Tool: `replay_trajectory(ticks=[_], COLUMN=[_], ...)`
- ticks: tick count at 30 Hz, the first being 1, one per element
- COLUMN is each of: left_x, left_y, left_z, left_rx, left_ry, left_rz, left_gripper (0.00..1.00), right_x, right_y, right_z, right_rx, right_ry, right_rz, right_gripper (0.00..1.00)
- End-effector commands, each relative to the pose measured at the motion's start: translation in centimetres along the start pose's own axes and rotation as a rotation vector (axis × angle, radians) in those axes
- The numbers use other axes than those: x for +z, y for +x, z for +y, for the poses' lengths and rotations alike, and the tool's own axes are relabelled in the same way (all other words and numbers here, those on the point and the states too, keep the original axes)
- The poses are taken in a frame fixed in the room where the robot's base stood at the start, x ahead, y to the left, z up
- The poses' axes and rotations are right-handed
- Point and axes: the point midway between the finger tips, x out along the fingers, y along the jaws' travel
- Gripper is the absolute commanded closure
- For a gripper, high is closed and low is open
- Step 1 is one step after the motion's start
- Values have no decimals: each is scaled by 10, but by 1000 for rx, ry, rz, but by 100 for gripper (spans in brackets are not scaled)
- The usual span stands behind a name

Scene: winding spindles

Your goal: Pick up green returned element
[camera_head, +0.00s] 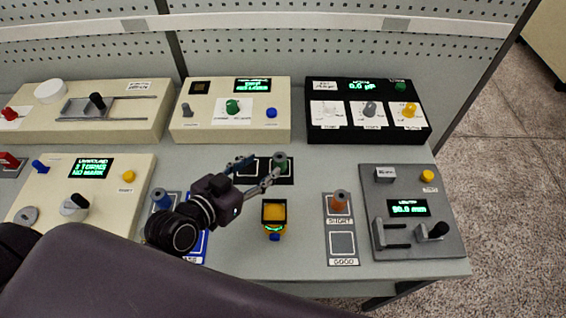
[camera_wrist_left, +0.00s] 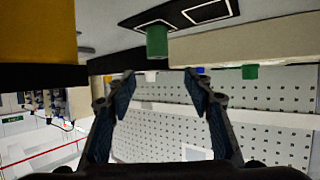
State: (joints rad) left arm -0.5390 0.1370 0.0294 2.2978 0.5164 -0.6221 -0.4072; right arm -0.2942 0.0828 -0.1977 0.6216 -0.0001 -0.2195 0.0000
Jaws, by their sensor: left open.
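The green element (camera_head: 280,160), a small upright cylinder, stands on the right part of a black marked plate (camera_head: 290,178) in the middle of the table. In the left wrist view the green element (camera_wrist_left: 157,41) appears at the upper middle, beyond the fingertips and apart from them. My left gripper (camera_head: 266,166) reaches in from the lower left, with its fingers pointing toward the element. Its two fingers are spread and empty, as the left wrist view (camera_wrist_left: 160,79) also shows. The arm hides part of the black plate. My right gripper does not show.
A yellow and black device (camera_head: 274,215) stands just right of the gripper. An orange piece (camera_head: 340,202) stands on a grey plate at right. A blue piece (camera_head: 161,199) is at left. Cream panels (camera_head: 230,125) and a black meter (camera_head: 365,130) line the back.

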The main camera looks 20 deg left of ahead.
Motion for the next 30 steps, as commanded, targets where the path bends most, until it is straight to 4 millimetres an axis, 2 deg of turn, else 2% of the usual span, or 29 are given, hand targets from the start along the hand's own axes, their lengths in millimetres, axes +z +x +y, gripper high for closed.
replay_trajectory(ticks=[1, 7, 19, 24, 30], left_x=[13, 21, 17, 15, 18], left_y=[5, 10, 43, 65, 84], left_z=[0, 0, 3, 8, 7], left_rx=[0, 0, 0, 1, 0], left_ry=[0, 0, -3, -3, -1], left_rz=[0, 0, 0, 0, 0], left_gripper=[53, 53, 53, 53, 53], right_x=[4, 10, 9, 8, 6], right_y=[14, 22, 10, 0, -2], right_z=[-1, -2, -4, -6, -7], right_rx=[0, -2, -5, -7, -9], right_ry=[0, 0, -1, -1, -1], right_rz=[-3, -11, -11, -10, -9], right_gripper=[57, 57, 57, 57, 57])
